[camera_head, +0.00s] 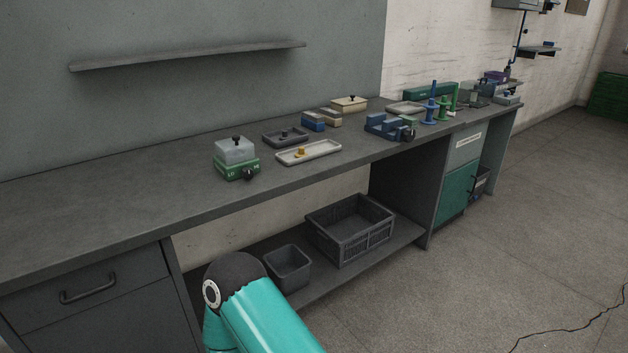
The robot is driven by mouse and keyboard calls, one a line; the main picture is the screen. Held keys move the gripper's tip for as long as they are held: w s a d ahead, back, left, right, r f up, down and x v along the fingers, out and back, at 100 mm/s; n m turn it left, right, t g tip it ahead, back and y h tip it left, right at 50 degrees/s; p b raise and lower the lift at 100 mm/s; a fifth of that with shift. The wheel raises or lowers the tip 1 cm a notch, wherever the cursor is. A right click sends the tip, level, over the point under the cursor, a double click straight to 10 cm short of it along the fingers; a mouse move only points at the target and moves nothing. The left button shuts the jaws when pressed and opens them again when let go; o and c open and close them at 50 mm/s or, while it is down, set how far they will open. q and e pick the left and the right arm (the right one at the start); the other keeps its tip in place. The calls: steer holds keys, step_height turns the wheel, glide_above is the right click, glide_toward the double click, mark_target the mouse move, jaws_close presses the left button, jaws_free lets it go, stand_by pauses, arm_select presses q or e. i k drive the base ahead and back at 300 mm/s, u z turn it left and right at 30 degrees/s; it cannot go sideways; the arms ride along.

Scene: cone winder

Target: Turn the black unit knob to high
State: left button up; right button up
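A small green unit (230,167) with a pale grey block (235,150) on top sits near the front edge of the bench. A black knob (249,174) sticks out at its front right corner, and a smaller black knob (237,139) tops the block. White marks on the green front are too small to read, so I cannot tell the knob's setting. Further right, a blue device (384,126) also has a dark round knob (408,134) at its front. Neither of my grippers shows. Only a teal link of my arm is visible, at the bottom, well below the bench top.
The long grey bench (110,205) is bare on the left. Right of the green unit are a pale tray (322,152), a dark tray (272,138) and blue and green spindles. A black crate (345,240) and grey bin (290,275) sit on the lower shelf. A wall shelf (190,56) hangs above.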

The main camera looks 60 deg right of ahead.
mark_target(247, 174)
steer(key=u, duration=0.3)
steer(key=i, duration=0.2)
steer(key=z, duration=2.35)
steer(key=k, duration=1.15)
steer(key=z, duration=0.5)
steer(key=i, duration=0.7)
steer(key=u, duration=0.7)
steer(key=i, duration=1.6)
steer(key=u, duration=0.4)
